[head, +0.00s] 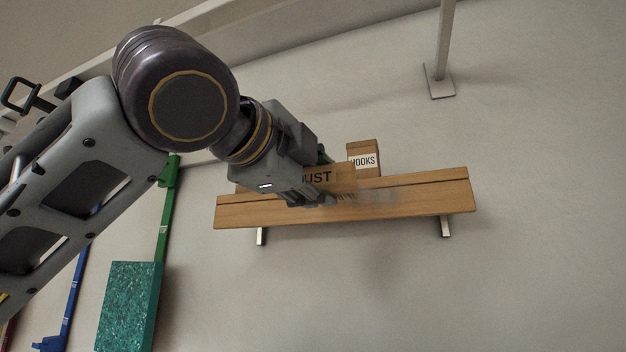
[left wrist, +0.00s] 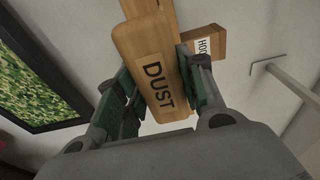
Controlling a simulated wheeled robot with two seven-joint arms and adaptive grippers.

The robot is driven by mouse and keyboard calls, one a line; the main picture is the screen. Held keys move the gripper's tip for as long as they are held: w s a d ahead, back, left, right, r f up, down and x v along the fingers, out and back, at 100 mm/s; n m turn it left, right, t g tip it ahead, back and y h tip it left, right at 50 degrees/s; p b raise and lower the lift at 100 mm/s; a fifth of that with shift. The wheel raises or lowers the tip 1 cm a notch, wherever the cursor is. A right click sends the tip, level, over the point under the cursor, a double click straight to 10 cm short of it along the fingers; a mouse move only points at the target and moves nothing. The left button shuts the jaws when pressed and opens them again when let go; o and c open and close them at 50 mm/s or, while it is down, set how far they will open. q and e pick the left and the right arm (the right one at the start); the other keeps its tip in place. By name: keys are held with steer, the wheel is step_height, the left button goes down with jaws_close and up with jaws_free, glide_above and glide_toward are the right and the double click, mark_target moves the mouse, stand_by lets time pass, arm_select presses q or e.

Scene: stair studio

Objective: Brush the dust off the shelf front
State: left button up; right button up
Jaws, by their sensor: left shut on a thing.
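The wooden shelf (head: 430,196) is fixed to the wall in the head view, its long front edge facing me. A greyish, blurred dust patch (head: 382,195) shows on the middle of its front. My left gripper (head: 316,180) is shut on a wooden brush (head: 335,178) marked DUST. In the left wrist view the brush (left wrist: 150,62) lies between the green-padded fingers. The pale bristles (head: 346,197) overlap the shelf front just left of the patch; I cannot tell whether they touch. The gripper hides part of the shelf's left half. My right gripper is not in view.
A small wooden box (head: 364,147) labelled HOOKS stands on the shelf behind the brush. A metal post (head: 441,80) with a base plate is above right. A speckled teal panel (head: 128,306) is at lower left. Below and right of the shelf, the wall is clear.

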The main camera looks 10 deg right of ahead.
arm_select(q)
steer(key=shift+w, duration=0.1)
steer(key=shift+w+a+p+x, duration=0.1)
steer(key=shift+p+x, duration=0.2)
steer(key=shift+x, duration=1.15)
steer(key=shift+w+a+p+x, duration=0.15)
steer(key=shift+p+x, duration=0.15)
steer(key=shift+x, duration=1.15)
steer(key=shift+x, duration=0.95)
steer(key=shift+s+d, duration=1.05)
steer(key=shift+d, duration=0.35)
steer(key=shift+s+d, duration=0.45)
steer(key=shift+d, duration=0.3)
steer(key=shift+s+d, duration=0.45)
steer(key=shift+d, duration=0.3)
steer(key=shift+s+d, duration=0.1)
steer(key=shift+d, duration=0.05)
